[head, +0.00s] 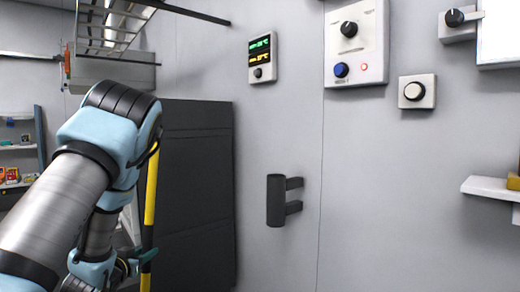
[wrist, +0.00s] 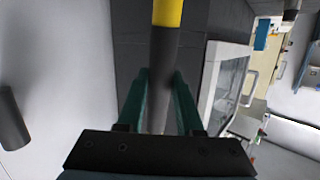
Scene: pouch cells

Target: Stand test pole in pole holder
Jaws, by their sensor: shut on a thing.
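The test pole (head: 151,195) is yellow with a dark section, and stands roughly upright beside my arm in the head view. My gripper (head: 148,256) is shut on its dark section, with yellow above and below. In the wrist view the pole (wrist: 163,65) runs between the two green fingers of my gripper (wrist: 161,88). The pole holder (head: 276,201) is a dark upright tube on two brackets on the grey wall. It is to the right of the pole and apart from it. A dark cylinder at the left of the wrist view looks like the holder (wrist: 12,122).
A dark panel (head: 196,190) stands behind the pole. Above the holder, the wall carries a display (head: 262,58), a control box (head: 357,45) and a round knob plate (head: 416,92). A white shelf (head: 488,188) juts out at right. The wall around the holder is clear.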

